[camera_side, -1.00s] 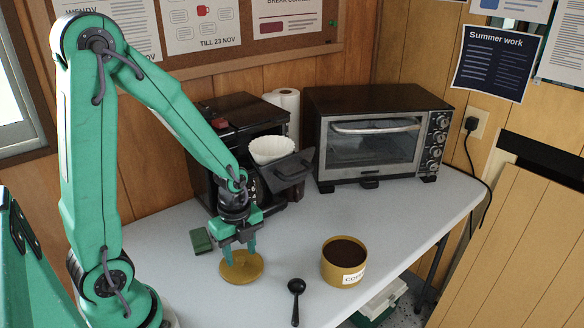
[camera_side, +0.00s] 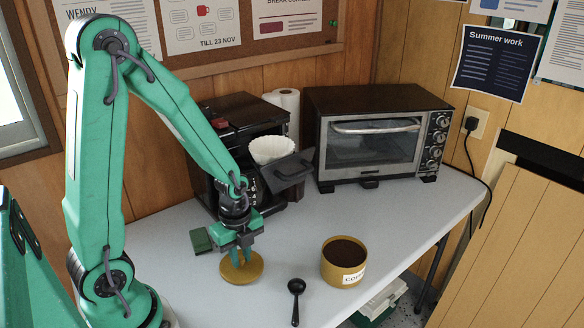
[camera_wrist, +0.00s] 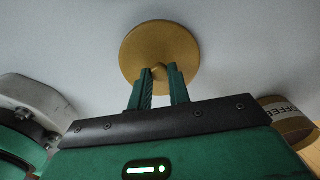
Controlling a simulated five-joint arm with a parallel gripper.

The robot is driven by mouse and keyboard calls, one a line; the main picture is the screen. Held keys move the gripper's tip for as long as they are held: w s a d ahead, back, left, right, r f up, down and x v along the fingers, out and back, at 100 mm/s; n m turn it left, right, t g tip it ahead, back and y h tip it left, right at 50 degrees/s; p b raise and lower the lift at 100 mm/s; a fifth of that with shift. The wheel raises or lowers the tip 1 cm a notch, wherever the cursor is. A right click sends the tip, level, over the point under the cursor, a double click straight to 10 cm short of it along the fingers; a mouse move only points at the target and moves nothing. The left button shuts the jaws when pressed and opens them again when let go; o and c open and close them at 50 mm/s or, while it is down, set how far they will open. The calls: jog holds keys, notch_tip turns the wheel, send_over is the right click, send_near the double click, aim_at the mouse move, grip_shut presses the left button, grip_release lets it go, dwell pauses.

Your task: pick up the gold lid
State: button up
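The gold lid (camera_side: 241,272) is a round disc lying flat on the grey table, left of the coffee tin. My gripper (camera_side: 241,258) points down over the lid. The lid looks level and rests on the table.
An open gold coffee tin (camera_side: 344,264) stands right of the lid, with a black scoop (camera_side: 296,298) in front. Behind are a coffee maker (camera_side: 240,118) and a toaster oven (camera_side: 378,135).

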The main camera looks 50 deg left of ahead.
aim_at(241, 259)
jog(key=shift+r, duration=0.2)
grip_shut()
jog(key=shift+r, duration=1.5)
jog(key=s+d+r, duration=0.4)
jog(key=d+r, duration=0.3)
jog(key=d, duration=0.3)
jog(key=shift+s+d+r, duration=0.25)
jog(key=shift+d+r, duration=0.05)
jog(key=shift+d, duration=0.05)
jog(key=w+d+r, duration=0.1)
jog(key=w+d, duration=0.1)
jog(key=w, duration=0.9)
jog(key=w+d+r, duration=0.2)
jog(key=w+d, duration=0.1)
jog(key=w, duration=0.8)
jog(key=shift+w+m, duration=0.3)
jog(key=shift+m, duration=0.1)
